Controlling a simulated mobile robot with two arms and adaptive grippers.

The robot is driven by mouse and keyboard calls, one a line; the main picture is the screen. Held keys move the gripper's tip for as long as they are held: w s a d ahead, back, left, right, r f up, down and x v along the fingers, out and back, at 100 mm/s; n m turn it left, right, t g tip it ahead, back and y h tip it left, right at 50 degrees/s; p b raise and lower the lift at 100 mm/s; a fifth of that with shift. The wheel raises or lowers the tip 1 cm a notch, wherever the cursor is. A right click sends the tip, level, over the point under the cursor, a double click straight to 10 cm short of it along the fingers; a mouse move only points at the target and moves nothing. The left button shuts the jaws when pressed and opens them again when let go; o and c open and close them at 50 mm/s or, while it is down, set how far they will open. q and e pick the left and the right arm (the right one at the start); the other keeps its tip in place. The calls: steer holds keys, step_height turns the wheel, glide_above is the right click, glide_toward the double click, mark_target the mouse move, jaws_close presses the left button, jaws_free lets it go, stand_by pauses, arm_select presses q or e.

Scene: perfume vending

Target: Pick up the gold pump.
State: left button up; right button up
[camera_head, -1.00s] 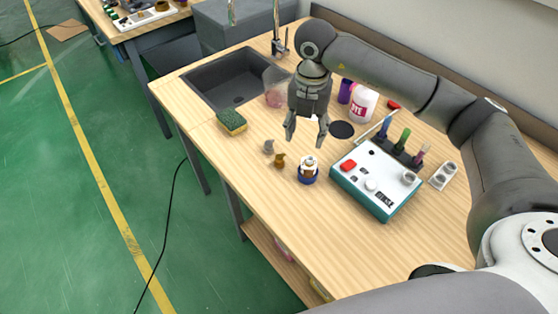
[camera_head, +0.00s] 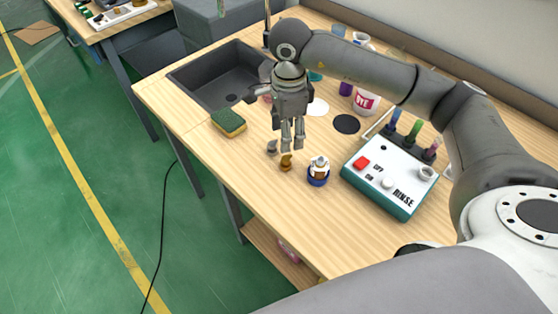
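The gold pump (camera_head: 286,165) stands upright on the wooden table, between a small grey pump (camera_head: 271,147) and a small blue-and-white bottle (camera_head: 318,172) with some brown on it. My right gripper (camera_head: 291,149) points down, just above and slightly behind the gold pump. Its fingers are a little apart with nothing held between them. The near fingertip overlaps the area by the pump's top; I cannot tell whether they touch. My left gripper is not in view.
A white-and-teal rinse box (camera_head: 391,179) with a red button stands to the right. A green sponge (camera_head: 229,123) and a dark sink (camera_head: 218,77) lie to the left. A white dye container (camera_head: 366,102) is behind. The table's front left is clear.

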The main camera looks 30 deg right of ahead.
mark_target(286, 158)
steer(key=shift+w+a+f+n, duration=0.2)
steer(key=shift+n, duration=0.7)
steer(key=shift+f, duration=0.25)
step_height(286, 158, down, 5)
steer(key=shift+s+p, duration=0.1)
steer(key=shift+p, duration=0.45)
steer(key=shift+f+p, duration=0.3)
steer(key=shift+f, duration=0.05)
steer(key=f, duration=0.1)
steer(key=f+p, duration=0.1)
steer(key=f, duration=0.1)
steer(key=shift+s+d+f, duration=0.1)
steer(key=shift+s+f, duration=0.1)
steer(key=shift+f, duration=0.55)
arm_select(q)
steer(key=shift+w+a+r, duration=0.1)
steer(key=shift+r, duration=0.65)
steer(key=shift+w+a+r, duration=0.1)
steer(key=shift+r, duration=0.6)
arm_select(e)
steer(key=shift+w, duration=0.1)
steer(key=c, duration=0.9)
